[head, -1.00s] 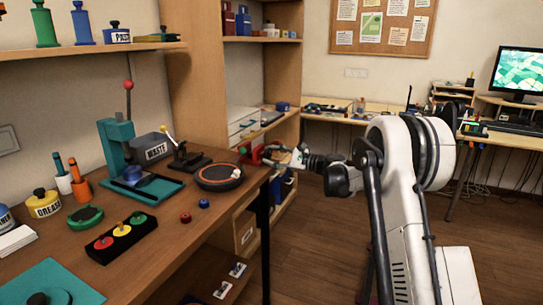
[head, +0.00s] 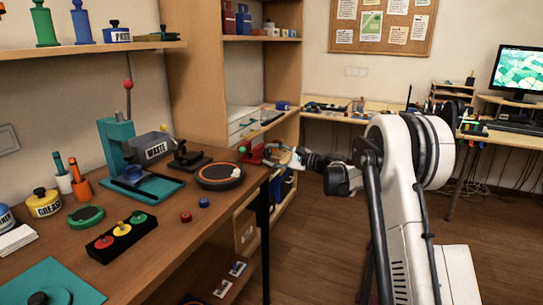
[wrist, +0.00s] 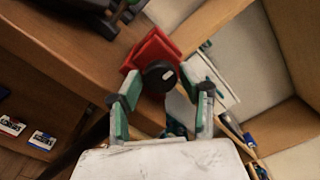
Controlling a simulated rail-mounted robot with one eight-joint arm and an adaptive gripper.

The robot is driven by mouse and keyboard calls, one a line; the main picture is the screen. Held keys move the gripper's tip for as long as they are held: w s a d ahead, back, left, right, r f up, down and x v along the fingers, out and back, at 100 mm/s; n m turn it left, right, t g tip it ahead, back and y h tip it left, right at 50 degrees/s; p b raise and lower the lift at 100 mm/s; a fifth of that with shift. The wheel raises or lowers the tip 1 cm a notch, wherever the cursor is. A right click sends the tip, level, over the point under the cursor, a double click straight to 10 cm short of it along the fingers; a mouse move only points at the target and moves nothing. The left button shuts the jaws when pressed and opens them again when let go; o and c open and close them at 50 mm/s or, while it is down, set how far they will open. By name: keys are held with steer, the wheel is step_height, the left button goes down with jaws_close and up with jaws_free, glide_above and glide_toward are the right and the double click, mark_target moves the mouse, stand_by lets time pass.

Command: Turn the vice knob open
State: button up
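The red vice (head: 254,155) sits at the far right end of the workbench. It also shows in the wrist view (wrist: 150,48), where its round black knob (wrist: 160,75) with a white mark faces me. My gripper (wrist: 163,88) is open, with one green-padded finger on each side of the knob. A gap shows between each finger and the knob, and I cannot tell whether either touches. In the head view my gripper (head: 284,150) is at the vice's right side, and the knob is hard to make out there.
A round black and orange disc (head: 219,176) lies on the bench left of the vice. A teal press (head: 118,145) stands farther left. A wooden shelf unit (head: 196,80) rises behind the vice. Open floor (head: 325,235) lies right of the bench.

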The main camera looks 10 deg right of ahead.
steer(key=shift+o, duration=0.9)
